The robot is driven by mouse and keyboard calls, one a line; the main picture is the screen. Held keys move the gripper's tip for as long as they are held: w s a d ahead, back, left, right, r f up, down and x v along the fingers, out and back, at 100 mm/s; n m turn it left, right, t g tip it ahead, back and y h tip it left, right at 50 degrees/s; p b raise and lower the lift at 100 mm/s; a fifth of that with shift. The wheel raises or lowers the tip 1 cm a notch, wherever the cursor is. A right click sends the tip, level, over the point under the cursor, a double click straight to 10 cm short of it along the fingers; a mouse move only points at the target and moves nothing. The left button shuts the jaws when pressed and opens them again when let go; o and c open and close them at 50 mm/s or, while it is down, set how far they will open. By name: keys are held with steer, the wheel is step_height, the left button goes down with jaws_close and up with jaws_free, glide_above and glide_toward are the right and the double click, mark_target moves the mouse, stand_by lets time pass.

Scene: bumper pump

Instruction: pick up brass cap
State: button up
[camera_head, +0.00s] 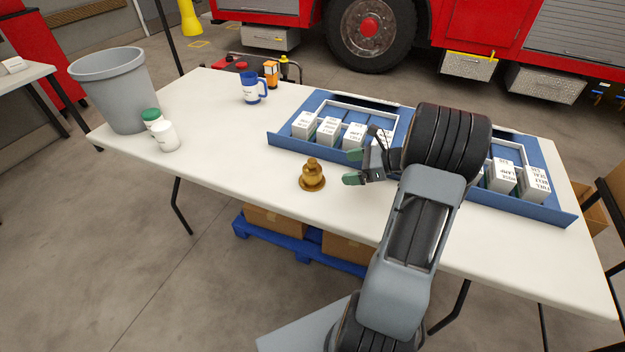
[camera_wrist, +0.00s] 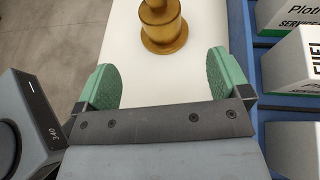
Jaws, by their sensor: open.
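The brass cap (camera_head: 312,176) stands upright on the white table near its front edge, a stepped gold-coloured piece with a round base. In the wrist view the brass cap (camera_wrist: 163,28) shows at the top, beyond my fingertips and roughly centred between them, with its top cut off by the frame. My gripper (camera_head: 352,166) is open and empty, just to the right of the cap and apart from it. Its two green finger pads (camera_wrist: 161,72) show in the wrist view with bare white table between them.
Blue trays (camera_head: 285,143) with white boxes (camera_head: 327,131) stand behind and right of the cap. A blue mug (camera_head: 250,88), white bottles (camera_head: 164,136) and a grey bin (camera_head: 118,92) are to the left. The table (camera_head: 225,150) left of the cap is clear.

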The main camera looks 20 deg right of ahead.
mark_target(312, 172)
steer(key=b+x, duration=0.1)
steer(key=x, duration=1.2)
steer(key=shift+d, duration=0.1)
steer(key=c, duration=1.2)
steer(key=shift+r, duration=0.15)
